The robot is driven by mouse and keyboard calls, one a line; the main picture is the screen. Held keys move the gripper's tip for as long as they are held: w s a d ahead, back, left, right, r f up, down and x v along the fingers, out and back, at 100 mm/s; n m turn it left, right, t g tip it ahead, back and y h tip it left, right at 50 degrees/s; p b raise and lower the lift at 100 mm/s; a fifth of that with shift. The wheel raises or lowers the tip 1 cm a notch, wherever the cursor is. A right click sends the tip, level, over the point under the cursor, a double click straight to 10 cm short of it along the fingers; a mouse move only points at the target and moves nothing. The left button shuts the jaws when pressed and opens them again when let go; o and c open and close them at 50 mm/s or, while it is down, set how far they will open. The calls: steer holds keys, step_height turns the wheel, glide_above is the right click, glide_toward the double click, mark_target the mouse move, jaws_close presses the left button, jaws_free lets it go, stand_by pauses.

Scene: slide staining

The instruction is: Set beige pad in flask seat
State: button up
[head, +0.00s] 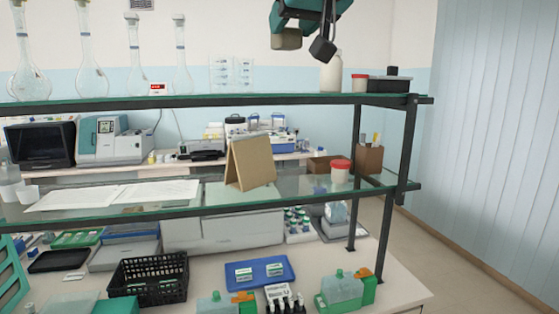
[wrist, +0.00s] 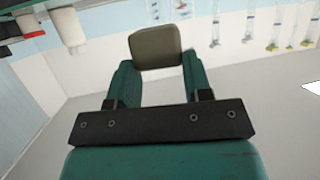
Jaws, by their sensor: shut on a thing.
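My gripper (head: 283,24) hangs at the top of the head view, in front of the wall above the top glass shelf. It is shut on a brownish-beige pad (head: 287,40). In the wrist view the pad (wrist: 155,47) sits between the two green fingers of my gripper (wrist: 157,62), sticking out past their tips. The pad is clear of the shelf. Several tall glass flasks (head: 92,77) stand on the top shelf at the left; flasks also show at the upper right of the wrist view (wrist: 249,22). I cannot make out which spot is the flask seat.
A folded tan board (head: 250,163) and papers (head: 115,195) rest on the lower shelf; the bench below is crowded.

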steer(key=w+d+f+b, duration=0.1)
steer(key=w+f, duration=0.3)
steer(key=f, duration=0.6)
steer(key=w+f+b, duration=0.2)
steer(key=w+f, duration=0.2)
steer(key=f, duration=0.6)
steer(key=w+d+f+b, duration=0.1)
steer(key=w+f, duration=0.3)
steer(key=f, duration=0.7)
steer(key=d+f+b, duration=0.1)
steer(key=d+f, duration=0.1)
steer(key=f, duration=0.5)
steer(key=d+f+b, duration=0.2)
steer(key=d+f, duration=0.1)
steer(key=f, duration=0.5)
steer(key=s+d+f+m+h+b, duration=0.1)
steer(key=s+d+f, duration=0.3)
steer(key=f, duration=0.5)
steer(key=s+d+f+m+h+b, duration=0.1)
steer(key=s+d+f+b, duration=0.2)
steer(key=f, duration=0.6)
steer(key=s+d+f+m+h, duration=0.1)
steer(key=s+d+f+h, duration=0.1)
steer(key=s+d+f, duration=0.2)
steer(key=s+d+f+m+t+h+b, duration=0.1)
steer(key=s+d+f+m, duration=0.1)
steer(key=s+d+f, duration=0.2)
steer(key=shift+s+d+f+h, duration=0.2)
steer(key=shift+s+d+h, duration=0.2)
steer(key=shift+s+d, duration=1.75)
